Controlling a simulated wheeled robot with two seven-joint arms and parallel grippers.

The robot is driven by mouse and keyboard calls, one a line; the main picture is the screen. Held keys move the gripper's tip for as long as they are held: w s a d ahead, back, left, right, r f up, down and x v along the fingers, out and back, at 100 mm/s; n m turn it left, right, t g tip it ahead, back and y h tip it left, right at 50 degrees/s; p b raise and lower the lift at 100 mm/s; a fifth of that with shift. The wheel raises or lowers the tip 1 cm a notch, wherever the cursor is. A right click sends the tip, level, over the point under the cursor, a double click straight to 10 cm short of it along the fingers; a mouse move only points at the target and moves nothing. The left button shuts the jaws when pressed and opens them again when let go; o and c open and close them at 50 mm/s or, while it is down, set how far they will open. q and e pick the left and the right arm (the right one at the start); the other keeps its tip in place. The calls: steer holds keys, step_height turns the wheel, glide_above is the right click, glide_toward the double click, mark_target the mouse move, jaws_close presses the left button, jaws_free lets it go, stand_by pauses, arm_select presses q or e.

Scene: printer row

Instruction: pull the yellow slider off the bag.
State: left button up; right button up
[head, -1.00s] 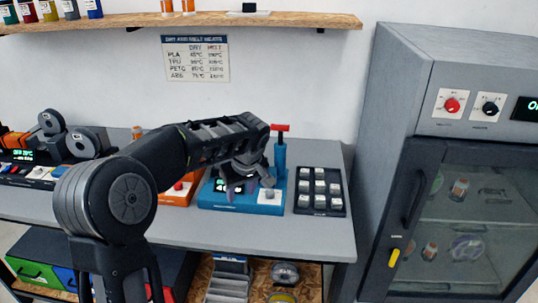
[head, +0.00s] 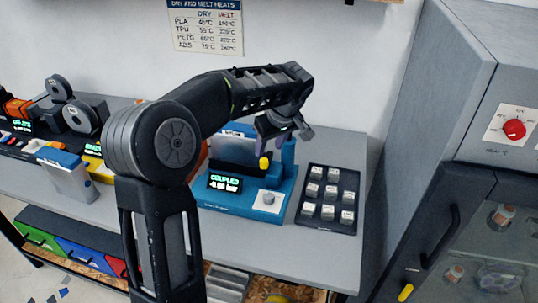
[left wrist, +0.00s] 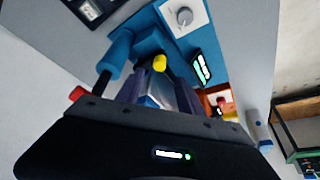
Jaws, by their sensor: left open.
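The yellow slider (head: 264,163) shows at the front of the blue sealing machine (head: 225,198), below my left gripper. It also shows in the left wrist view (left wrist: 160,63), between the fingers in the picture. A grey, partly see-through panel, perhaps the bag (head: 234,150), stands upright behind it. My left gripper (head: 284,136) is open with its fingers pointing down. Its fingers show in the left wrist view (left wrist: 159,84) on either side of the bag. I cannot tell whether they touch the slider. The machine display reads "COUPLED". My right gripper is not in view.
A black tray (head: 333,222) of grey cubes lies right of the machine. A blue post (left wrist: 119,50) with a red handle (left wrist: 77,94) rises close beside my fingers. A grey-blue container (head: 72,180) stands at left. A grey cabinet (head: 425,150) stands at right.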

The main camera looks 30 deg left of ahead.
mark_target(265, 160)
arm_select(q)
steer(key=shift+p+x, duration=1.05)
steer(key=shift+x, duration=2.9)
steer(key=shift+c, duration=0.6)
jaws_close()
